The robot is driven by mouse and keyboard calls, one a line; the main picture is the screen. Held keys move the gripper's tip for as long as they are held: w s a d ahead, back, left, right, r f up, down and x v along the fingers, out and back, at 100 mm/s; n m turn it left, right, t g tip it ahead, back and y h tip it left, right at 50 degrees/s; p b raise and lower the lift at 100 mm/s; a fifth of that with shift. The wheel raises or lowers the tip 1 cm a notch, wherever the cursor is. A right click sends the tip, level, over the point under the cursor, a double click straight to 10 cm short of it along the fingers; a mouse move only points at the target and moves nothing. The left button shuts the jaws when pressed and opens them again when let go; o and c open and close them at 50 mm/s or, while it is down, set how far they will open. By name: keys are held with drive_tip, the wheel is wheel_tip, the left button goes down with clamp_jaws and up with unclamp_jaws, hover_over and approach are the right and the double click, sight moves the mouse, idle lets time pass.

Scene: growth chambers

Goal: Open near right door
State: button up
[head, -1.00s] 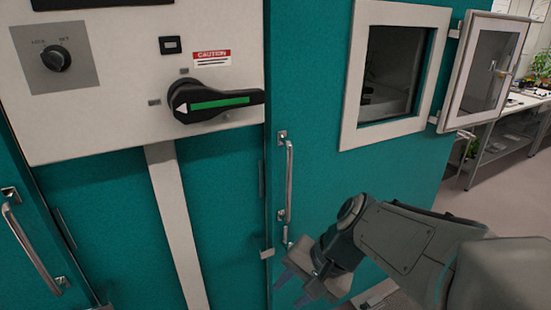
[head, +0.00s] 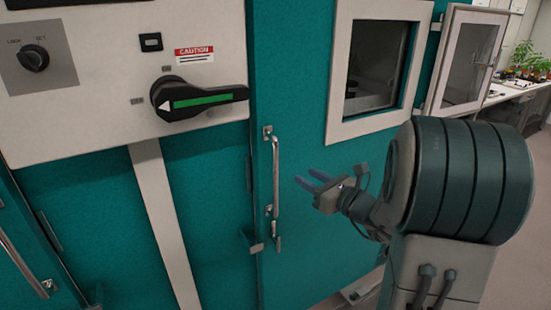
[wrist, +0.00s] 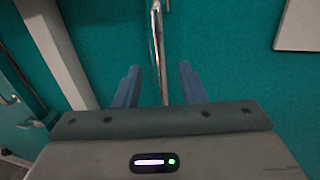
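The near right door (head: 300,205) is a teal panel with a white-framed window, and it looks shut. Its handle (head: 275,180) is an upright metal bar near the door's left edge. My gripper (head: 312,183) is to the right of the handle in the head view, its blue fingers pointing left toward it. In the wrist view the handle (wrist: 157,50) runs upright between the two spread fingers of my gripper (wrist: 160,88), beyond their tips or level with them; I cannot tell which. The fingers are apart and not closed on the bar.
A control panel with a black rotary handle (head: 198,98) is left of the door. Another metal handle (head: 22,262) is at the lower left. A small window door (head: 466,62) stands open at the right. Plants (head: 525,60) sit on a bench at the far right.

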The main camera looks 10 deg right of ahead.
drive_tip(key=p+x, duration=0.4)
drive_tip(key=x, duration=0.9)
drive_tip(key=shift+w+a, duration=0.2)
drive_tip(key=shift+c, duration=0.4)
clamp_jaws()
drive_tip(key=shift+d+f, duration=0.1)
